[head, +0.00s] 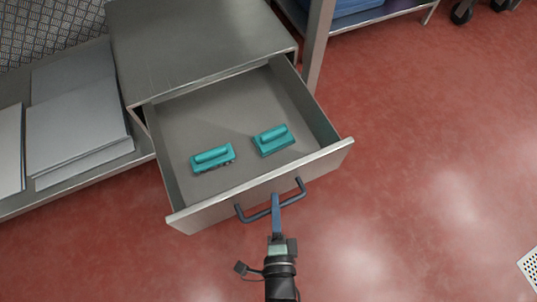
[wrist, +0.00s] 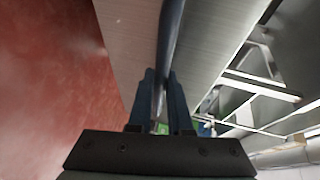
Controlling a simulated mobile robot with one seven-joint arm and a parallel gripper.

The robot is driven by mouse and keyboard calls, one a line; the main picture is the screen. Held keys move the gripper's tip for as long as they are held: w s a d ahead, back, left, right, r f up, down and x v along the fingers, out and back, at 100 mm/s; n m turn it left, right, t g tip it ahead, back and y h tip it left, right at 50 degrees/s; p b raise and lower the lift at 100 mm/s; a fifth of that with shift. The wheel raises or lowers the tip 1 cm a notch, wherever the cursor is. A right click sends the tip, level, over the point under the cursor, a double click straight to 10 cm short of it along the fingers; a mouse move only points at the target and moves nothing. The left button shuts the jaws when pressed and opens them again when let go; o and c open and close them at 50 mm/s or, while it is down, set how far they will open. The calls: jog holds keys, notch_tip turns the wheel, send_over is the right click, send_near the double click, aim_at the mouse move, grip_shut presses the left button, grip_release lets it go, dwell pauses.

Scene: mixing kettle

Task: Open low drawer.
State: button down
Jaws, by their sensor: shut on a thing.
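The low drawer (head: 262,190) is pulled well out of its grey metal cabinet (head: 200,45). Its dark bar handle (head: 243,214) is on the front panel. My gripper (head: 275,203) is shut on the handle near its middle. In the wrist view the two blue-grey fingers (wrist: 161,85) stand on either side of the handle bar (wrist: 172,30), with the metal drawer front (wrist: 130,35) behind it. Inside the drawer lie two teal handled blocks, one at the left (head: 212,158) and one at the right (head: 273,140).
Grey flat panels (head: 75,125) lie on a low shelf left of the cabinet. A metal table leg (head: 318,45) stands close by the cabinet's right side. Open red floor (head: 430,150) lies to the right. A perforated white object (head: 530,264) shows at the lower right edge.

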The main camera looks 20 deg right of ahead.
jog(key=shift+s, duration=0.75)
jog(key=c, duration=0.8)
grip_release()
jog(key=shift+c, duration=0.2)
jog(key=p+v, duration=0.5)
jog(key=v, duration=0.8)
jog(key=shift+w, duration=0.1)
